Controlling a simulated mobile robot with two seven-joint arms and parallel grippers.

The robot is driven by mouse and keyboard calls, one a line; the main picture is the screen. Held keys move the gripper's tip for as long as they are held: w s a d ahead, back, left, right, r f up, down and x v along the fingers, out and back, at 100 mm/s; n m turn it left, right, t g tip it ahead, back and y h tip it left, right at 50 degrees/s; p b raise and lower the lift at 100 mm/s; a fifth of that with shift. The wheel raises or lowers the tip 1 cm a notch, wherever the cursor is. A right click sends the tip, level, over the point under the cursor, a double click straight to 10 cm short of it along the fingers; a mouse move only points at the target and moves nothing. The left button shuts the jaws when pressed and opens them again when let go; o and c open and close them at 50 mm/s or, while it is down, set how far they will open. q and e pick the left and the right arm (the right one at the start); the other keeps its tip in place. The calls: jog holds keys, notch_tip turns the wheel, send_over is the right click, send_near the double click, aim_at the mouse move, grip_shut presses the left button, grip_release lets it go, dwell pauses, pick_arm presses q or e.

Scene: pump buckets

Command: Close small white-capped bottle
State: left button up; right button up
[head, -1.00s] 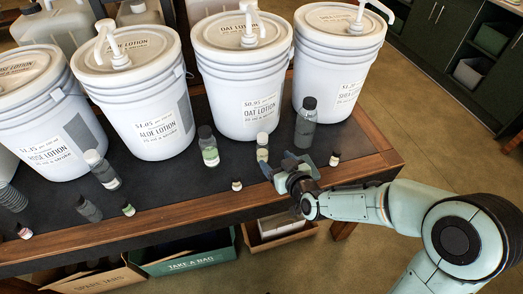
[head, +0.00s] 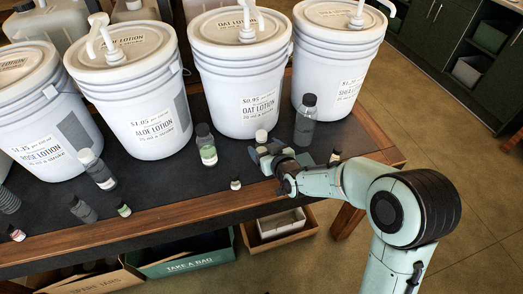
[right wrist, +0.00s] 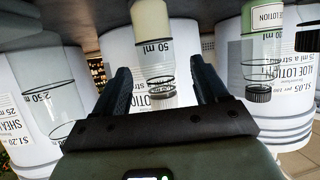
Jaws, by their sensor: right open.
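The small white-capped bottle (head: 262,136) stands on the dark table mat in front of the oat lotion bucket. In the head view its white top shows and my right gripper (head: 268,153) hides its lower body. In the right wrist view, which looks upside down, a bottle marked 50 ml with cream contents (right wrist: 151,22) appears between the two open fingers of the right gripper (right wrist: 161,80). The fingers do not visibly touch it. Whether it lies fully between the fingertips or beyond them is unclear. My left gripper is not in view.
A green-labelled bottle (head: 206,146) stands to the left and a tall grey bottle (head: 306,120) to the right. Tiny bottles (head: 236,184) stand near the wooden front edge. Lotion buckets (head: 239,75) line the back. Boxes (head: 187,255) sit below the table.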

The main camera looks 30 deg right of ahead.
jog(key=b+x, duration=0.1)
jog(key=x, duration=0.4)
jog(key=shift+d+f, duration=0.1)
jog(key=shift+f, duration=0.1)
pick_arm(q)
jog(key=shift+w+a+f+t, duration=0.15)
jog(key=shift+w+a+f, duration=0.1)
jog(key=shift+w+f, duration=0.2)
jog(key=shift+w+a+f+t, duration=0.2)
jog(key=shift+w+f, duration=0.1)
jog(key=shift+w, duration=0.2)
pick_arm(e)
jog(key=c, duration=1.2)
notch_tip(320, 180, up, 7)
jog(key=shift+r+p, duration=0.1)
jog(key=shift+p, duration=0.95)
pick_arm(q)
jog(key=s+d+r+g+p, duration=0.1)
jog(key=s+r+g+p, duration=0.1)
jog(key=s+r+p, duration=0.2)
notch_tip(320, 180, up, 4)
jog(key=p, duration=0.3)
pick_arm(e)
notch_tip(320, 180, up, 13)
jog(key=shift+f, duration=0.1)
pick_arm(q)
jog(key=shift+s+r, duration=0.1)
